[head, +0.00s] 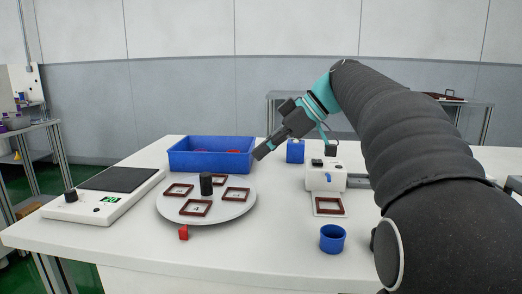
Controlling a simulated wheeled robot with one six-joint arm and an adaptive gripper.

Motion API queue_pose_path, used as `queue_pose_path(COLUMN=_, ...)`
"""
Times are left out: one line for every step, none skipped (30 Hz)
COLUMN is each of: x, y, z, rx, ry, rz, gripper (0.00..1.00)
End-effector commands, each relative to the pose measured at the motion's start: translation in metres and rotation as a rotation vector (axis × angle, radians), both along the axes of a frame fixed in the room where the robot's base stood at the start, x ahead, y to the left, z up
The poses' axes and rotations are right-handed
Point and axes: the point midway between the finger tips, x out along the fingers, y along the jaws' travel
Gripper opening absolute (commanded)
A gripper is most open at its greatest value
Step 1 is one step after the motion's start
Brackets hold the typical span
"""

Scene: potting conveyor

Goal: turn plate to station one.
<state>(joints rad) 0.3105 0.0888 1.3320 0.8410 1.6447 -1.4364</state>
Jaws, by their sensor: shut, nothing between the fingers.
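The round light-grey plate (178,217) lies on the white table, left of centre in the head view. Several brown square frames, one of them a front frame (195,208), sit around its top with small marks inside them, too small to read surely. A black upright knob (206,184) stands at its middle. A small red marker (183,232) is on the table at the plate's front edge. My gripper (259,153) is shut and empty, above and behind the plate's right side, pointing down and left, apart from the plate.
A blue bin (211,143) with red things inside stands behind the plate. A scale (98,203) with a black top is at left. A white device (325,176) with a brown frame (329,206) under it, a blue cup (332,239) and a blue block (295,151) are at right.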

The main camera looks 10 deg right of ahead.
Motion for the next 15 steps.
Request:
queue_pose_path(x=0.002, y=0.008, z=-0.007, rx=0.001, ry=0.002, rz=0.004, gripper=0.00)
queue_pose_path(x=0.003, y=0.012, z=-0.011, rx=0.001, ry=0.002, rz=0.005, gripper=0.00)
queue_pose_path(x=0.005, y=0.017, z=-0.015, rx=0.001, ry=0.002, rz=0.004, gripper=0.00)
queue_pose_path(x=0.006, y=0.021, z=-0.019, rx=0.001, ry=0.002, rz=0.005, gripper=0.00)
queue_pose_path(x=0.007, y=0.025, z=-0.022, rx=0.001, ry=0.002, rz=0.005, gripper=0.00)
queue_pose_path(x=0.009, y=0.029, z=-0.027, rx=0.001, ry=0.002, rz=0.004, gripper=0.00)
queue_pose_path(x=0.010, y=0.032, z=-0.030, rx=0.001, ry=0.002, rz=0.004, gripper=0.00)
queue_pose_path(x=0.011, y=0.035, z=-0.033, rx=0.001, ry=0.002, rz=0.004, gripper=0.00)
queue_pose_path(x=0.013, y=0.039, z=-0.036, rx=0.000, ry=0.002, rz=0.002, gripper=0.00)
queue_pose_path(x=0.014, y=0.041, z=-0.039, rx=0.000, ry=0.002, rz=0.002, gripper=0.00)
queue_pose_path(x=0.015, y=0.043, z=-0.041, rx=0.000, ry=0.002, rz=0.001, gripper=0.00)
queue_pose_path(x=0.016, y=0.046, z=-0.044, rx=-0.001, ry=0.001, rz=0.001, gripper=0.00)
queue_pose_path(x=0.017, y=0.048, z=-0.045, rx=-0.001, ry=0.001, rz=0.001, gripper=0.00)
queue_pose_path(x=0.017, y=0.049, z=-0.047, rx=0.000, ry=0.002, rz=0.000, gripper=0.00)
queue_pose_path(x=0.018, y=0.050, z=-0.049, rx=0.000, ry=0.002, rz=-0.001, gripper=0.00)
